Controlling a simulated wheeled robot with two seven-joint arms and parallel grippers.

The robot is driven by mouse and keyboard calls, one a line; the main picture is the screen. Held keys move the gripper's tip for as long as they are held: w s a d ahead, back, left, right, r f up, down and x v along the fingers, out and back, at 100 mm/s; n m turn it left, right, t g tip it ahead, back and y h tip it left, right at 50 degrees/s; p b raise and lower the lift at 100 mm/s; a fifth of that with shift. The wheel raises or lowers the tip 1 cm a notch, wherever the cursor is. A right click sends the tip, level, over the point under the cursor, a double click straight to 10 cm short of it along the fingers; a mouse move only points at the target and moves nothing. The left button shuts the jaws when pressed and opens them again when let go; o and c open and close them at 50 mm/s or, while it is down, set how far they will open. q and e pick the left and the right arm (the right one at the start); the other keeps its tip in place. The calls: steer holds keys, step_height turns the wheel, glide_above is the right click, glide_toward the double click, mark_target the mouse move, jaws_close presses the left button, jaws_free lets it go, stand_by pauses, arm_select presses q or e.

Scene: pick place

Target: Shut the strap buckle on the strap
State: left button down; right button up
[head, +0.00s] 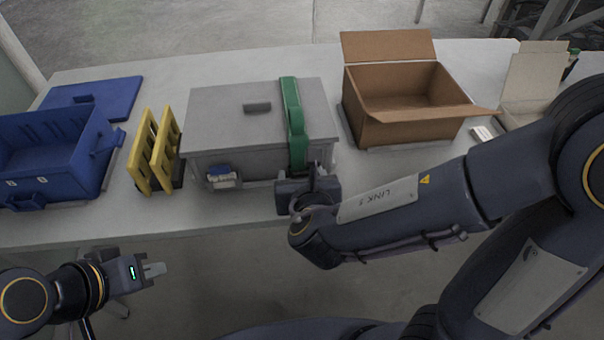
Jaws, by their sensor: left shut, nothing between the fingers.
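A green strap (292,103) runs over the lid of a grey lidded box (225,115) on the table, near the box's right end, and down its front. I cannot make out the strap buckle; the lower front of the strap is partly behind my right gripper. My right gripper (316,170) is at the front right of the box, close to the strap's lower end. Its fingers are hard to see, and I cannot tell if they touch the strap. My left gripper (153,270) is shut and empty, low in front of the table, away from the box.
A blue crate (70,180) and blue lid (118,97) are at the left. Yellow slotted pieces (143,150) stand beside the grey box. An open cardboard box (400,128) is right of it, with another open carton (528,85) further right. Bare table shows along the front edge.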

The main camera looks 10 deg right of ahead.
steer(key=p+v, duration=0.2)
steer(key=v, duration=0.5)
steer(key=shift+s+r, duration=0.2)
steer(key=shift+s, duration=0.15)
